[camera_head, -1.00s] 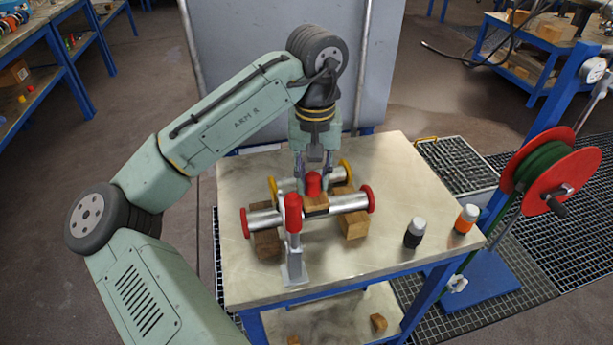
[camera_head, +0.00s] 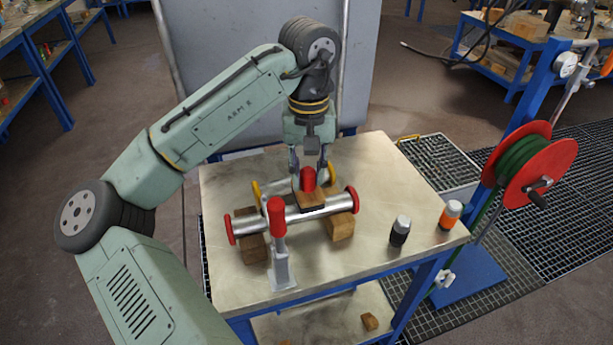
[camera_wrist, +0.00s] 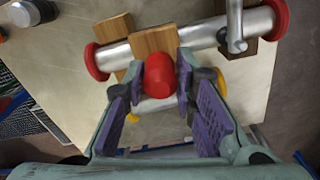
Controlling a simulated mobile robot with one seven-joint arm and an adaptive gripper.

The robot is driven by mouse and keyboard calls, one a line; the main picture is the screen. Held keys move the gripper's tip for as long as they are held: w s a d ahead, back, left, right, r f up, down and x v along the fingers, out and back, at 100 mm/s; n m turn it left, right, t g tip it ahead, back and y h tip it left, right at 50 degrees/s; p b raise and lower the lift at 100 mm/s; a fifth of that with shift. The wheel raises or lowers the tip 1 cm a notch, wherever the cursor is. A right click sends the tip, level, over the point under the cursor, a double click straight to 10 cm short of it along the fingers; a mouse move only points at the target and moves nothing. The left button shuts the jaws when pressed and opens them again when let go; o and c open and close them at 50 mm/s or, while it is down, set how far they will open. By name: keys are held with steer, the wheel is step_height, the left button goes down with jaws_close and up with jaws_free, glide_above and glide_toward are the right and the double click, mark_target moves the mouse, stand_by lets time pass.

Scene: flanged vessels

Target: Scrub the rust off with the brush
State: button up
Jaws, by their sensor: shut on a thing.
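My gripper (camera_wrist: 164,92) is shut on the red knob of the brush (camera_wrist: 155,42), a wooden block with a red grip. In the head view the brush (camera_head: 309,199) is over the right half of the silver pipe (camera_head: 255,225), tilted; I cannot tell whether its underside touches the metal. The pipe has red end caps and lies across wooden blocks. In the head view my gripper (camera_head: 308,165) comes down from behind it. No rust patch is clear; the metal under the brush is hidden.
A clamp (camera_head: 279,235) with a red handle stands in front of the pipe. A yellow-capped pipe (camera_head: 257,190) lies behind. A black-and-grey bottle (camera_head: 400,232) and an orange-and-black bottle (camera_head: 450,215) stand at right. The table (camera_head: 385,170) is bare at back right.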

steer(key=shift+a+r, duration=0.1)
steer(key=shift+r, duration=3.15)
steer(key=shift+f, duration=0.1)
